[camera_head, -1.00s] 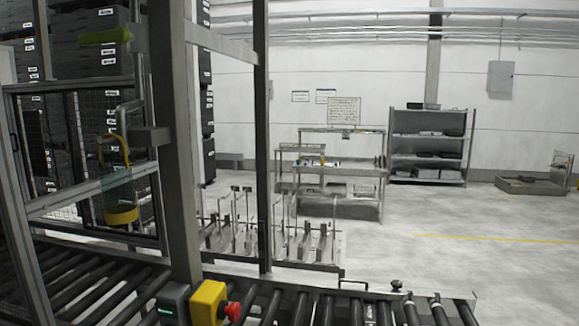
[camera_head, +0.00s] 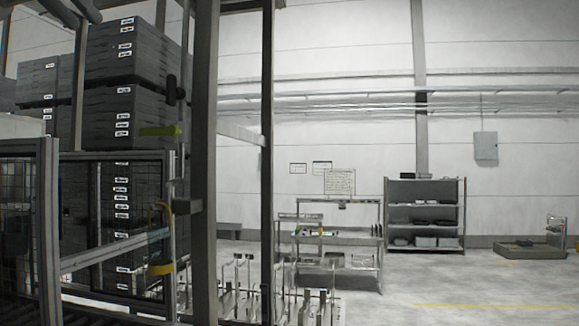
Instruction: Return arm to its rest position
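Neither of my grippers can be made out in the head view, and no arm link of mine can be told apart from the machine frame. Whether each gripper is open or shut, and whether it holds anything, is hidden. The fenced machine frame stands close on the left, with a thick grey upright post (camera_head: 204,120) and a thinner post (camera_head: 267,150). A green handle (camera_head: 160,131) and a yellow handle-like part (camera_head: 160,268) show beside the mesh door (camera_head: 118,225).
Stacked dark crates (camera_head: 125,45) rise behind the fence. A rack with upright prongs (camera_head: 245,290) stands low at centre. Beyond are a wheeled cart (camera_head: 340,240), a grey shelf unit (camera_head: 425,190) and a low platform (camera_head: 530,252). Open floor (camera_head: 460,285) lies at the right.

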